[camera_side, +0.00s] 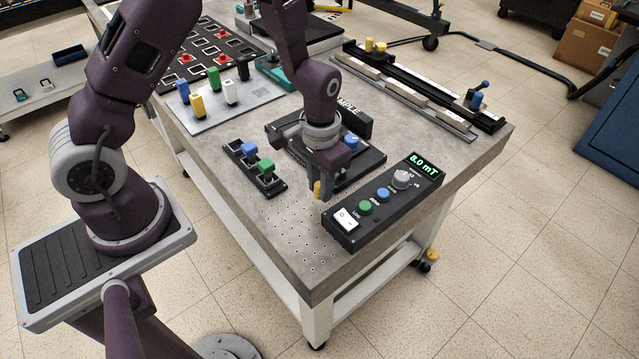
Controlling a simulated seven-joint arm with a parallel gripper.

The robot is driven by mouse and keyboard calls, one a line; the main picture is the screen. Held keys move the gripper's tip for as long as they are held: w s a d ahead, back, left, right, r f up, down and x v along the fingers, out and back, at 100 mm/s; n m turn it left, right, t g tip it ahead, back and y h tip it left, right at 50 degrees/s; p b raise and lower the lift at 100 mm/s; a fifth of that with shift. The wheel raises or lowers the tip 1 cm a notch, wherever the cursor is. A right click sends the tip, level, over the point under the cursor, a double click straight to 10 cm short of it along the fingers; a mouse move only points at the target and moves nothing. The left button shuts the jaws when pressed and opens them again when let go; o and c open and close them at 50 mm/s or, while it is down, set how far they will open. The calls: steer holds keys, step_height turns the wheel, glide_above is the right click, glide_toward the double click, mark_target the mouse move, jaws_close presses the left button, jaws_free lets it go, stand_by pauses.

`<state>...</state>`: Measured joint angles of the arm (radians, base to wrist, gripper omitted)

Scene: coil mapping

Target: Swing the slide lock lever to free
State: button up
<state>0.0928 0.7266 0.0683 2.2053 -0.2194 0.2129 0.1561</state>
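My gripper (322,190) points down at the front edge of a black sample fixture (365,170) near the middle of the bench. A small yellow piece (317,187) shows beside its fingers. I cannot tell whether the fingers touch or hold it, or how far apart they are. A blue knob (350,141) stands on the fixture just behind the gripper. No label shows which lever is the slide lock.
A black control box (385,200) reading 8.0 mT stands right of the gripper. A switch block with blue and green caps (254,168) is at left. Colored blocks stand on a pale plate (240,106). The perforated front corner (310,245) is clear.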

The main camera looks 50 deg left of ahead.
steer(key=o, duration=0.3)
step_height(320, 180, up, 7)
steer(key=shift+r, duration=0.1)
stand_by(0.7)
steer(key=s+r+t, duration=0.2)
steer(key=s+r, duration=0.2)
steer(key=r, duration=0.4)
steer(key=s+r+t, duration=0.1)
steer(key=s+r, duration=0.3)
steer(key=r, duration=0.4)
steer(key=s+a+r+t, duration=0.1)
steer(key=s+r, duration=0.3)
steer(key=s, duration=0.6)
steer(key=shift+s+a+t, duration=0.15)
steer(key=shift+t, duration=0.65)
